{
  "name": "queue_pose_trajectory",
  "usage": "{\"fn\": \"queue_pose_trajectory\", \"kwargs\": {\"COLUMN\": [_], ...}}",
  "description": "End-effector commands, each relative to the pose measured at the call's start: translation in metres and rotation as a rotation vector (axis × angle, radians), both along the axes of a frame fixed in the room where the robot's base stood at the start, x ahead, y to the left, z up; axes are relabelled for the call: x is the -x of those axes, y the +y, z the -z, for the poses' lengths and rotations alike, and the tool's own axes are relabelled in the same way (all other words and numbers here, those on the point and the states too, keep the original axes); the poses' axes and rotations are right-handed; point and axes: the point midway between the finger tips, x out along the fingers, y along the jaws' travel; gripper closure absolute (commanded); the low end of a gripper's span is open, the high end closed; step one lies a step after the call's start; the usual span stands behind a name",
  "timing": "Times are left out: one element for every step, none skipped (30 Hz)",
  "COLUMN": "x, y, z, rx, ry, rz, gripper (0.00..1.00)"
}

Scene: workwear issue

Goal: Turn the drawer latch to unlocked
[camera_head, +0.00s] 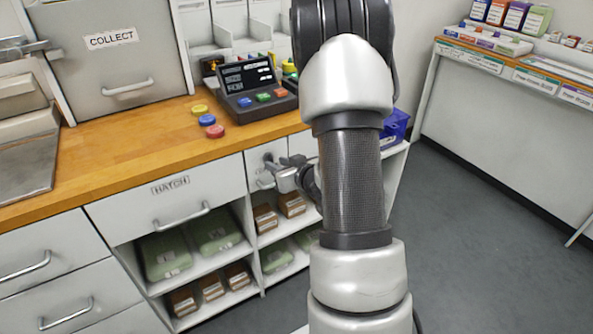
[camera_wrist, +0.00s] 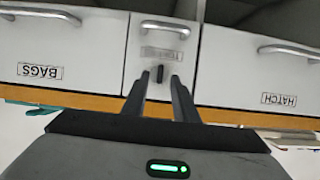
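The narrow drawer front (camera_wrist: 138,70) is in the middle of the wrist view, which is upside down. A small dark latch (camera_wrist: 160,75) stands upright on it, in line with the gap between my fingertips. My gripper (camera_wrist: 160,82) is open, with one finger to each side of the latch in the picture. I cannot tell whether the fingers touch it. The drawer's label (camera_wrist: 161,54) is too blurred to read. In the head view my gripper (camera_head: 272,178) is at this narrow drawer (camera_head: 252,163) under the counter, and hides part of it.
The HATCH drawer (camera_head: 150,210) is beside it, and a drawer labelled BAGS (camera_wrist: 70,40) is on its other side. Above is the wooden counter (camera_head: 130,160) with coloured buttons (camera_head: 207,120) and a dark console (camera_head: 255,90). Shelves with boxes (camera_head: 265,218) are below. Open floor (camera_head: 480,220) lies right.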

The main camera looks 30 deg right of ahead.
Motion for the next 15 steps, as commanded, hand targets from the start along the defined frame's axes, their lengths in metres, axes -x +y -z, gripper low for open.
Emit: {"fn": "queue_pose_trajectory", "kwargs": {"x": [0.011,0.018,0.027,0.034,0.041,0.05,0.057,0.064,0.073,0.08,0.087,0.096,0.101,0.107,0.115], "y": [-0.001,-0.002,-0.003,-0.003,-0.003,-0.004,-0.004,-0.003,-0.005,-0.004,-0.005,-0.005,-0.005,-0.005,-0.005], "z": [-0.007,-0.01,-0.014,-0.017,-0.02,-0.023,-0.027,-0.029,-0.033,-0.036,-0.039,-0.047,-0.051,-0.053,-0.056], "rx": [-0.001,-0.001,-0.001,-0.002,-0.001,-0.001,-0.001,-0.001,-0.002,-0.001,-0.002,-0.004,-0.004,-0.005,-0.006], "ry": [0.001,0.001,0.001,0.001,0.001,0.001,0.0,0.001,0.0,0.0,0.0,0.004,0.006,0.006,0.006], "rz": [0.005,0.005,0.005,0.006,0.006,0.006,0.006,0.005,0.006,0.006,0.006,0.006,0.005,0.005,0.007], "gripper": [0.73,0.73,0.73,0.73,0.73,0.73,0.73,0.73,0.73,0.73,0.73,0.73,0.73,0.73,0.73]}}
